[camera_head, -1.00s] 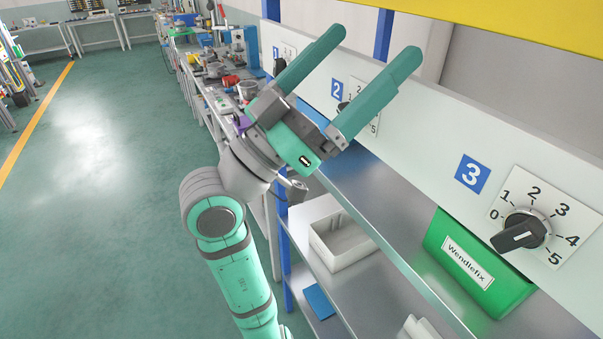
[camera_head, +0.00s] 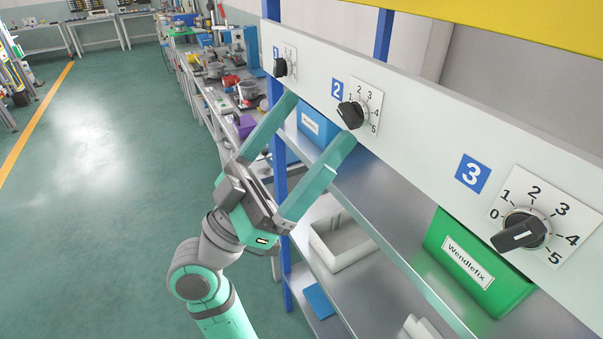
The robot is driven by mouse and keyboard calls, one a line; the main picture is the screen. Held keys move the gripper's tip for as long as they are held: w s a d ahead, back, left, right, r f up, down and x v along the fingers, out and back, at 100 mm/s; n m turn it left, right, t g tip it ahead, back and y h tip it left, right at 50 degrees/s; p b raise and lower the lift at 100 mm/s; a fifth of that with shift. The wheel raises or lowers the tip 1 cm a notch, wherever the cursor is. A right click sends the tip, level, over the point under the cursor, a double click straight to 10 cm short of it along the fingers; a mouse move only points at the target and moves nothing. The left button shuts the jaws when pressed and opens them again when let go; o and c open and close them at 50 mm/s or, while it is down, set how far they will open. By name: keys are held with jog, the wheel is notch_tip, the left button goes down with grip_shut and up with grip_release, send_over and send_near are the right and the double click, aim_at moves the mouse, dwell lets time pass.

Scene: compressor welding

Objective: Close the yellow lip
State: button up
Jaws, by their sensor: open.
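The yellow lip (camera_head: 510,24) is a broad yellow panel running along the top right, above the white control board. Only its lower part shows; the rest is cut off by the top of the frame. I cannot tell whether it is open or shut. My gripper (camera_head: 321,117) is open and empty, with its two green fingers spread apart. It is below and left of the yellow lip, well apart from it in the picture. Its fingertips point up and to the right, just below the board near dial 2.
The white board (camera_head: 420,140) carries black dials numbered 1 (camera_head: 280,67), 2 (camera_head: 350,114) and 3 (camera_head: 520,235). Metal shelves below hold a green bin (camera_head: 474,270), a blue box (camera_head: 315,127) and a white tray (camera_head: 338,247). The floor (camera_head: 90,220) at left is clear.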

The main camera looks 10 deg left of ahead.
jog(key=w+f+n+t+y, duration=0.5)
jog(key=f+n+y, duration=0.4)
jog(key=f, duration=0.2)
jog(key=shift+w+a+f+t, duration=0.35)
jog(key=shift+a+f+t, duration=0.05)
jog(key=shift+a, duration=0.05)
